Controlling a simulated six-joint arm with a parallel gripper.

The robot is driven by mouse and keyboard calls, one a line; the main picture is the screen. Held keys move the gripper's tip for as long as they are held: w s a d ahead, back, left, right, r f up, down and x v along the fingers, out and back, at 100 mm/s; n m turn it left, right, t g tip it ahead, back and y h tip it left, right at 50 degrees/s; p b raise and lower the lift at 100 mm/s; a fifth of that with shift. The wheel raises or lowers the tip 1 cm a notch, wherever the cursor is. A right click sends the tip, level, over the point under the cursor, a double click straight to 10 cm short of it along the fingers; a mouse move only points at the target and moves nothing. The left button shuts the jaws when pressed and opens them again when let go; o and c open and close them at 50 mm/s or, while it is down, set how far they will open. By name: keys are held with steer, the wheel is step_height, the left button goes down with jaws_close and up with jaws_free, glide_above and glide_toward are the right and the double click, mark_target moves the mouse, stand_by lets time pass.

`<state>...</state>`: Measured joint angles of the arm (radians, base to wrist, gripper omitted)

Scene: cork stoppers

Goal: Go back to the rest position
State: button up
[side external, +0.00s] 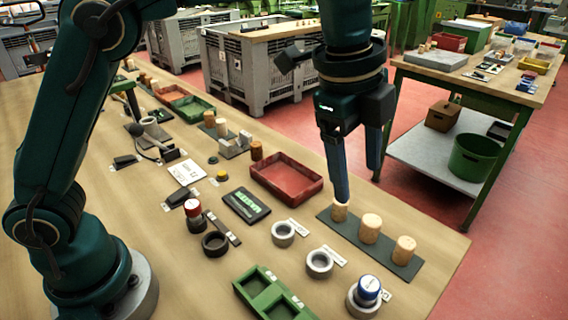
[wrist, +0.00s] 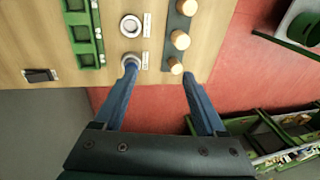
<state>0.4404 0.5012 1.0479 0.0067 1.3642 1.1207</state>
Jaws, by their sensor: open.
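My gripper (side external: 359,189) is open, its two fingers apart and nothing between them. It hangs above the far side of the bench. Three tan cork stoppers stand upright on a dark strip (side external: 354,233): one (side external: 340,212) appears just below a fingertip in the side view, one is in the middle (side external: 370,228), and one is at the near end (side external: 404,250). In the wrist view the corks (wrist: 180,40) lie beyond the open fingertips (wrist: 159,70). The left finger there partly hides a blue-topped piece. Whether a fingertip touches a cork I cannot tell.
Grey rings (side external: 319,263) and a blue-capped piece (side external: 368,290) stand near the strip. Bare wood (side external: 432,262) lies right of the strip, then the bench edge.

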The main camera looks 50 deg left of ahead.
steer(key=s+a+r+n+t, duration=0.1)
steer(key=s+a+r+n, duration=0.25)
steer(key=a, duration=0.25)
steer(key=s+a+r+n+t, duration=0.2)
steer(key=s+a+n, duration=0.3)
steer(key=a, duration=0.1)
steer(key=s+a+f+n+y, duration=0.1)
steer(key=s+a+f+n, duration=0.2)
steer(key=s+f+n, duration=0.4)
steer(key=shift+s+a+f+n, duration=0.15)
steer(key=shift+s+f+n, duration=0.25)
steer(key=shift+n, duration=0.75)
steer(key=shift+w+f, duration=0.1)
